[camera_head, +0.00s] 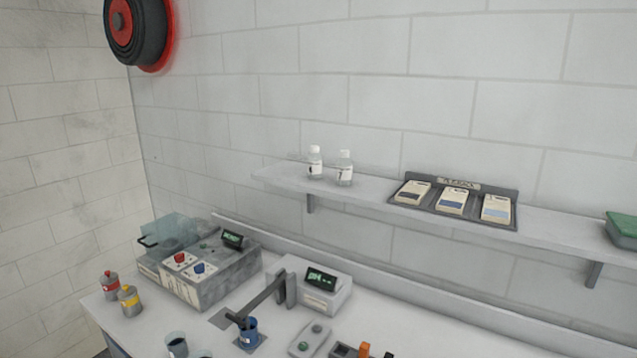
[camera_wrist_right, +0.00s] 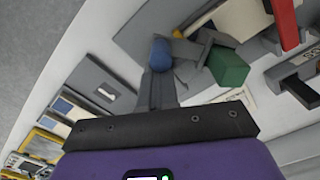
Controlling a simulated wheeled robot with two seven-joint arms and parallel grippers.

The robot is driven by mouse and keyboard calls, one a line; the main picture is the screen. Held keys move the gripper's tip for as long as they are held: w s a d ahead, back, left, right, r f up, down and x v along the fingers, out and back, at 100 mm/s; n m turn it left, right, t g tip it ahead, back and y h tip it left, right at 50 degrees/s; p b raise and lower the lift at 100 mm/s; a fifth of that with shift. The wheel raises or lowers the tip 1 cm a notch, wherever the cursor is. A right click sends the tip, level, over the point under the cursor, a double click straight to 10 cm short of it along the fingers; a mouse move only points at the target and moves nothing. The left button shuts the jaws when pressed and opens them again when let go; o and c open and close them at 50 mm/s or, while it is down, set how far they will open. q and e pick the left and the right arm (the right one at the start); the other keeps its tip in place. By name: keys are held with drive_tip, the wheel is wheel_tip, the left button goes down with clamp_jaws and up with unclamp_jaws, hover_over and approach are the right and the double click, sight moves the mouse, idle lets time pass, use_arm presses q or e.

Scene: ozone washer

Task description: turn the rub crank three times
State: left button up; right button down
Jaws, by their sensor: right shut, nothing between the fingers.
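In the right wrist view, my right gripper (camera_wrist_right: 160,78) is shut and empty, its grey fingers together. A blue rounded knob (camera_wrist_right: 160,52) appears just beyond the fingertips, beside grey angular parts (camera_wrist_right: 190,50). It may be the handle of the rub crank, but I cannot tell for sure. I also cannot tell whether the fingers touch it. A green block (camera_wrist_right: 228,67) is right of the fingers. I cannot make out a crank in the head view, and neither gripper shows there.
In the head view, a grey machine with red and blue buttons (camera_head: 205,270) and a pH meter (camera_head: 318,290) stand on the bench. A blue cup (camera_head: 248,333) is in front. A shelf (camera_head: 370,188) carries bottles and a card tray (camera_head: 405,200). A red bar (camera_wrist_right: 285,22) shows in the wrist view.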

drive_tip(key=shift+a, duration=0.1)
drive_tip(key=shift+s+a, duration=0.2)
drive_tip(key=shift+a, duration=0.35)
drive_tip(key=shift+s+a, duration=0.15)
drive_tip(key=shift+a, duration=0.35)
drive_tip(key=shift+a+b, duration=0.3)
drive_tip(key=shift+a, duration=0.95)
drive_tip(key=shift+w+a, duration=0.25)
drive_tip(key=shift+a, duration=0.3)
drive_tip(key=shift+w+a, duration=0.25)
drive_tip(key=shift+a, duration=0.3)
